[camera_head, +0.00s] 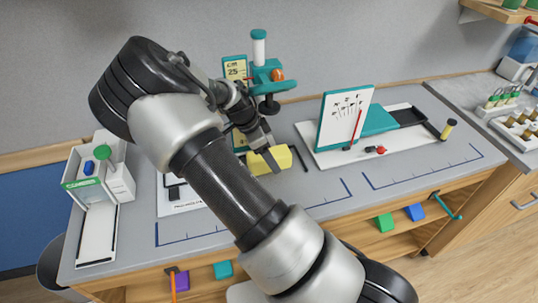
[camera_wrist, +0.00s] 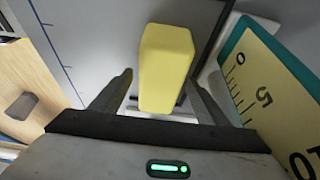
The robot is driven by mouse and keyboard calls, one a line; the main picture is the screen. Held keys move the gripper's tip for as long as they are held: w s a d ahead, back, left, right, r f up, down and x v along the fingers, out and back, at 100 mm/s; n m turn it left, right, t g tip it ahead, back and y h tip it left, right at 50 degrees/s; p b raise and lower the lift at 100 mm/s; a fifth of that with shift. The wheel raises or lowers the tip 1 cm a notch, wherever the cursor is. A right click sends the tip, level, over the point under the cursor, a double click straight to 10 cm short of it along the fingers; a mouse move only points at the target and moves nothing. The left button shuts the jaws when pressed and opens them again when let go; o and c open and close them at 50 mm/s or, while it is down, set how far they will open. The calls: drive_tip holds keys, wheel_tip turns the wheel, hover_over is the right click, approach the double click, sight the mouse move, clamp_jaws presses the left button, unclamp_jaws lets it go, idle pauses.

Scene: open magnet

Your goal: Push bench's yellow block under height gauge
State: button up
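The yellow block (camera_head: 283,157) lies on the grey bench, in front of the height gauge (camera_head: 236,70). The gauge has a yellow scale marked CM 25 and a teal slide. My gripper (camera_head: 266,158) is low over the block and partly hides it. In the wrist view, the block (camera_wrist: 165,60) shows between and ahead of the two fingertips of my gripper (camera_wrist: 159,77). The fingers are apart, with a gap on the left and the right finger close to the block. The gauge's scale (camera_wrist: 268,75) stands at the right. My arm hides part of the gauge's foot.
A white dial board (camera_head: 345,115) on a tray stands to the right, with a small yellow-topped cylinder (camera_head: 448,130). A white box device (camera_head: 100,180) stands at the left. Blue bracket marks line the bench front. Coloured blocks (camera_head: 384,222) sit on the shelf below.

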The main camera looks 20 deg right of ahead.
drive_tip(key=shift+a+r, duration=0.15)
drive_tip(key=shift+r, duration=0.15)
drive_tip(key=v, duration=0.2)
drive_tip(key=shift+a+r, duration=0.2)
drive_tip(key=shift+a, duration=0.2)
drive_tip(key=a+b, duration=0.1)
drive_tip(key=a, duration=1)
drive_tip(key=shift+s+a, duration=0.15)
drive_tip(key=shift+a, duration=0.05)
drive_tip(key=shift+f, duration=0.1)
